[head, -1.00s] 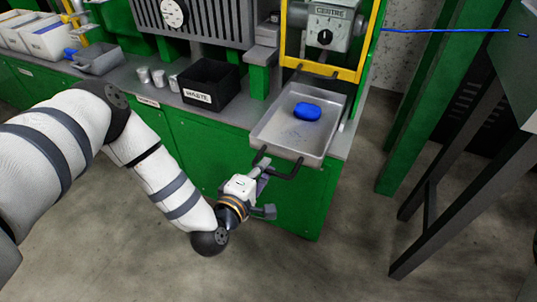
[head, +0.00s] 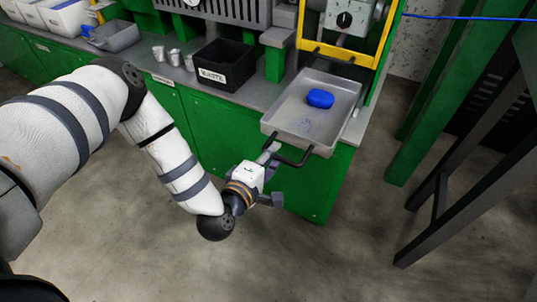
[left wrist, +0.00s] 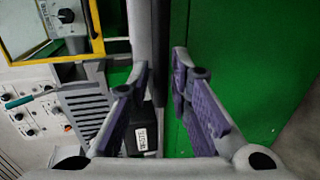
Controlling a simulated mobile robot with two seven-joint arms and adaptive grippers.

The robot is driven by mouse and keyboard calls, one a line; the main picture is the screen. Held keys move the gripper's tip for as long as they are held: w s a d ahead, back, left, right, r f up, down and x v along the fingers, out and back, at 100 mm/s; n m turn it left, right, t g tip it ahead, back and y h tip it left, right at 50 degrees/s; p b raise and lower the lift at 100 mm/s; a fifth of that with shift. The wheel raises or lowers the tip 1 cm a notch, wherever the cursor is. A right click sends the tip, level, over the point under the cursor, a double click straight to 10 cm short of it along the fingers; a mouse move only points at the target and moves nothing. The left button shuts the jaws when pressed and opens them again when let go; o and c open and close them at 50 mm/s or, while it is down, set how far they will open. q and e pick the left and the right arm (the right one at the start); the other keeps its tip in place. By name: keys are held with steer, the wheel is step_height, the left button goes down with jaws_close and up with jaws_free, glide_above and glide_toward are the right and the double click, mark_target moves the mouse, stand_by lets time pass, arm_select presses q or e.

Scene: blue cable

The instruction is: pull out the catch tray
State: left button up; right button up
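The catch tray (head: 298,122) is a shallow grey metal tray at the right end of the bench, with a blue lump (head: 320,98) lying in it. Its dark handle (head: 291,162) sticks out from the front wall. My left gripper (head: 275,174) is open at the left part of this handle. In the left wrist view the open purple-padded fingers (left wrist: 162,68) stand either side of a dark upright bar (left wrist: 160,45), which looks like the handle. Whether a finger touches it I cannot tell. My right gripper is not in view.
A black waste bin (head: 224,66) and metal cups (head: 174,57) stand on the bench left of the tray. A yellow frame (head: 340,57) stands behind the tray. Green and dark posts (head: 440,125) rise at right. The floor (head: 330,250) in front is clear.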

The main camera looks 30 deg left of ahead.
arm_select(q)
steer(key=v, duration=1.1)
steer(key=shift+s, duration=0.4)
steer(key=s+d+f+m+g+h+p, duration=0.1)
steer(key=s+d+f+m+g+h, duration=0.2)
steer(key=s+m+g, duration=0.4)
steer(key=s+d+f+m+g+p, duration=0.2)
steer(key=s+d+f+m+g, duration=0.25)
steer(key=s, duration=0.45)
steer(key=s+a+m+g+y, duration=0.3)
steer(key=s+a+m+g, duration=0.2)
steer(key=s+a, duration=0.4)
steer(key=s+g, duration=0.1)
steer(key=s, duration=0.3)
steer(key=shift+s+a+m+y+p, duration=0.3)
steer(key=shift+a+m, duration=0.05)
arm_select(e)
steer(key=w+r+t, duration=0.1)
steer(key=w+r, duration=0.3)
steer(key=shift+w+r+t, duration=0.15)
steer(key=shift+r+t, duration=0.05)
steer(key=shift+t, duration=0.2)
